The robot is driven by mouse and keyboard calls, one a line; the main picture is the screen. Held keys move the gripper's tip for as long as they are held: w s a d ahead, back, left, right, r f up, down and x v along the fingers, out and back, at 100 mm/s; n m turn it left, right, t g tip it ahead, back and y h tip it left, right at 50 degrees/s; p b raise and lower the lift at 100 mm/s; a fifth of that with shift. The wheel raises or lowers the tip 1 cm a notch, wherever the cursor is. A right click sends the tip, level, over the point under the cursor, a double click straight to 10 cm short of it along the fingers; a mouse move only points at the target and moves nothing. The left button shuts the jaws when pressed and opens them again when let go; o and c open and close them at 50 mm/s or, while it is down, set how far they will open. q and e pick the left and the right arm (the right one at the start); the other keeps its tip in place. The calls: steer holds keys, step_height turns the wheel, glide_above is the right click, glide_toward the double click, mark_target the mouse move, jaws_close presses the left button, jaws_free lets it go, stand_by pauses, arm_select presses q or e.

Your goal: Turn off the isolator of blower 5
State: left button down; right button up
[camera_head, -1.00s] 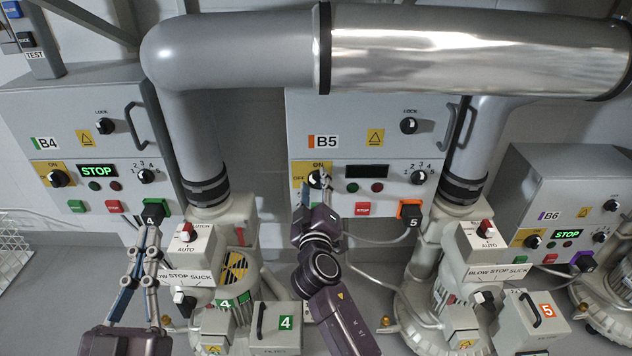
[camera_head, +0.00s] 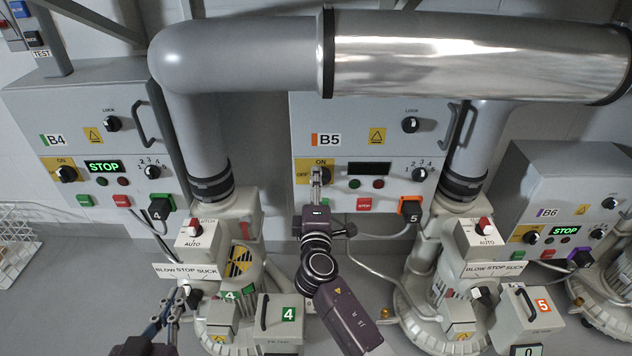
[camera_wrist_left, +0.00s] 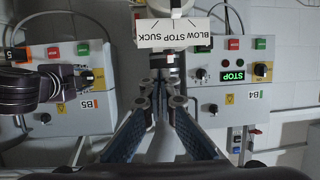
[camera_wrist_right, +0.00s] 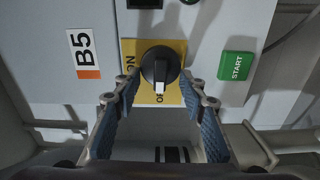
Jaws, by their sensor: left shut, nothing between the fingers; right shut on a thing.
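The isolator of blower 5 is a black rotary knob (camera_wrist_right: 161,66) on a yellow ON/OFF plate (camera_wrist_right: 177,97) of the grey B5 panel (camera_head: 340,120). In the right wrist view its white mark lies on the OFF side. My right gripper (camera_head: 318,178) is at this knob with its fingers (camera_wrist_right: 160,88) on either side, shut on it. The fingers partly hide the knob in the head view. The B5 display (camera_head: 370,168) is dark. My left gripper (camera_head: 180,296) is shut and empty, low at the left near blower 4's selector; it also shows in the left wrist view (camera_wrist_left: 162,95).
The B4 panel (camera_head: 85,130) stands left and the B6 panel (camera_head: 565,190) right, both displays reading STOP. A large grey pipe (camera_head: 240,55) crosses above. Blower 4 (camera_head: 225,225) and blower 5 (camera_head: 450,225) flank my right arm. A wire basket (camera_head: 18,240) is far left.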

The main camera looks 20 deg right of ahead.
arm_select(q)
steer(key=shift+s+a+f+g, duration=0.15)
steer(key=shift+s+f+g, duration=0.15)
steer(key=shift+f, duration=0.3)
arm_select(e)
steer(key=shift+n, duration=0.3)
steer(key=o, duration=1.1)
steer(key=shift+o, duration=0.2)
steer(key=v, duration=1.2)
